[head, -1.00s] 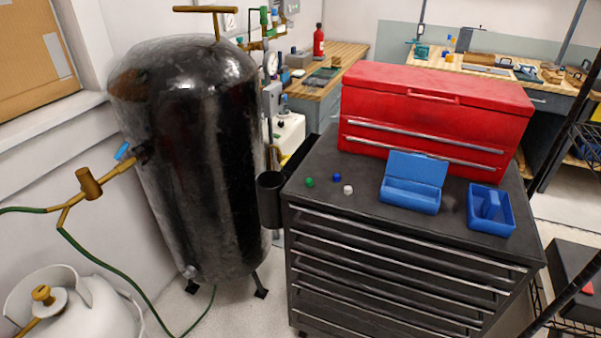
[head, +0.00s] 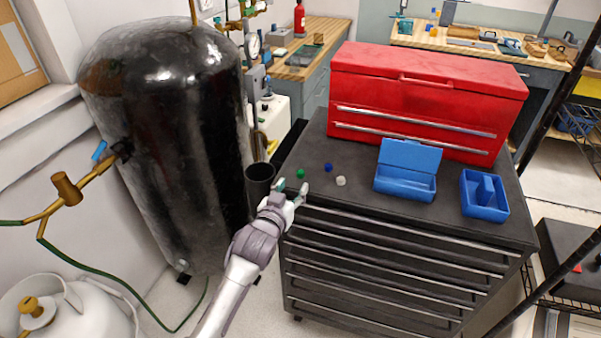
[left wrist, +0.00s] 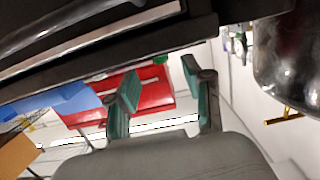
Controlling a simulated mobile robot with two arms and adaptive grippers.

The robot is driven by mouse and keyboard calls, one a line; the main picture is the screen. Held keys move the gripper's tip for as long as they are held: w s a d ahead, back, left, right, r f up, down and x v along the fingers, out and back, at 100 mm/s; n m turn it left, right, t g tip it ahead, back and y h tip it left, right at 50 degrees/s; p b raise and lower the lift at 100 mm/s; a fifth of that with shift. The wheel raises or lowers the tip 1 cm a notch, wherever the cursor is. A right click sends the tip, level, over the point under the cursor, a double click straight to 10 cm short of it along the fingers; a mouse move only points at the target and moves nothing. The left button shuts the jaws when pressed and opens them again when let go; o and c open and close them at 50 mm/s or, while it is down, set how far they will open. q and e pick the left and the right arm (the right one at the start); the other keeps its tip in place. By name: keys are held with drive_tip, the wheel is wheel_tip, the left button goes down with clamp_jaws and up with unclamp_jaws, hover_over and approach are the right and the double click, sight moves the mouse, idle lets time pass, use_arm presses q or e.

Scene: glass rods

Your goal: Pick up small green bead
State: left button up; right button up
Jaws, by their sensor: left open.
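The small green bead (head: 300,174) lies on the black top of the tool cabinet (head: 345,208), near its left front corner. My left gripper (head: 292,187) is open and empty at the cabinet's front left edge, just in front of the bead and apart from it. In the left wrist view my two green-padded fingers (left wrist: 162,95) are spread, and the green bead (left wrist: 160,59) shows beyond and between them, partly hidden by the cabinet edge. A blue bead (head: 328,167) and a white bead (head: 341,181) lie to the right of the green one. My right gripper is not in view.
An open blue box (head: 405,186) and a blue tray (head: 484,212) stand right of the beads. A red toolbox (head: 425,95) stands behind them. A large black tank (head: 170,140) and a dark cup (head: 259,180) are left of the cabinet.

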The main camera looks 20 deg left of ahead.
sight(299, 175)
use_arm(q)
drive_tip(key=shift+w+d+f+p, duration=0.1)
drive_tip(key=shift+w+p, duration=0.2)
drive_tip(key=shift+w, duration=1.25)
drive_tip(key=shift+w+d+f+p, duration=0.1)
drive_tip(key=shift+w+p, duration=0.15)
drive_tip(key=shift+w, duration=1.3)
drive_tip(key=shift+r, duration=0.1)
drive_tip(key=shift+a, duration=0.1)
drive_tip(key=c, duration=0.9)
